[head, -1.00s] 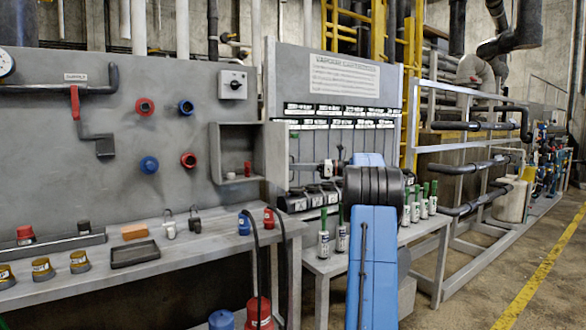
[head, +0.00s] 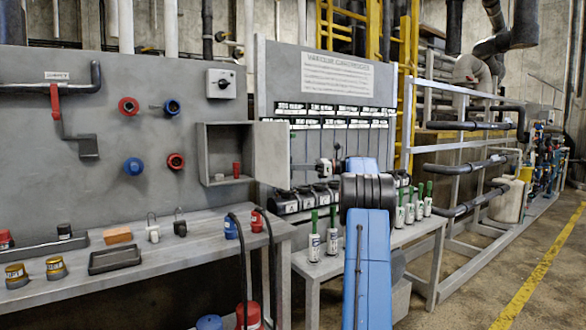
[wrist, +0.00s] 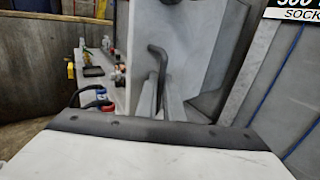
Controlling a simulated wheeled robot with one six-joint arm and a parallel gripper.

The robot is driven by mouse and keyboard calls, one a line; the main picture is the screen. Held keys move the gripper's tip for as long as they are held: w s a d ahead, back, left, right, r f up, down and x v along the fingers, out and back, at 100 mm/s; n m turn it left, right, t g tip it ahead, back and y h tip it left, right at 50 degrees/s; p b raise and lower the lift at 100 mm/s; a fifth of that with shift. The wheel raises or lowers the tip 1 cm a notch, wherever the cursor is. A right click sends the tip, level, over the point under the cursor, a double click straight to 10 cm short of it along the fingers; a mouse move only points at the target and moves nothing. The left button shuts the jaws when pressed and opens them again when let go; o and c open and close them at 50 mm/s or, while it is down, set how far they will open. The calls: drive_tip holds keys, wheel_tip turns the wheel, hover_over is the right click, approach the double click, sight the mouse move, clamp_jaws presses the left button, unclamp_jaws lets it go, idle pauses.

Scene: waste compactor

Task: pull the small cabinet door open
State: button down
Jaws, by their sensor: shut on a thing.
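The small grey cabinet (head: 202,153) is mounted on the panel, its front open and a small red item (head: 236,170) inside. Its door (head: 272,152) stands swung out to the right. In the head view my gripper (head: 306,165) is at the door's outer edge, partly hidden by my blue arm. In the wrist view the door (wrist: 185,30) rises ahead, with a dark bent handle (wrist: 157,52) on it. My gripper's fingers (wrist: 160,97) are shut on the handle's lower part. The exact contact is hard to see.
A grey bench (head: 165,257) below the cabinet holds a tray (head: 115,258), padlocks and hose ends. A label board (head: 335,75) stands behind my gripper. Green-topped bottles (head: 332,235) stand on the lower bench at right. Open floor lies at far right.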

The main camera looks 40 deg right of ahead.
drive_tip(key=shift+w+f, duration=0.15)
drive_tip(key=shift+f, duration=0.2)
drive_tip(key=c, duration=1.9)
unclamp_jaws()
drive_tip(key=shift+w+f, duration=0.1)
drive_tip(key=v, duration=1.7)
drive_tip(key=shift+d, duration=0.25)
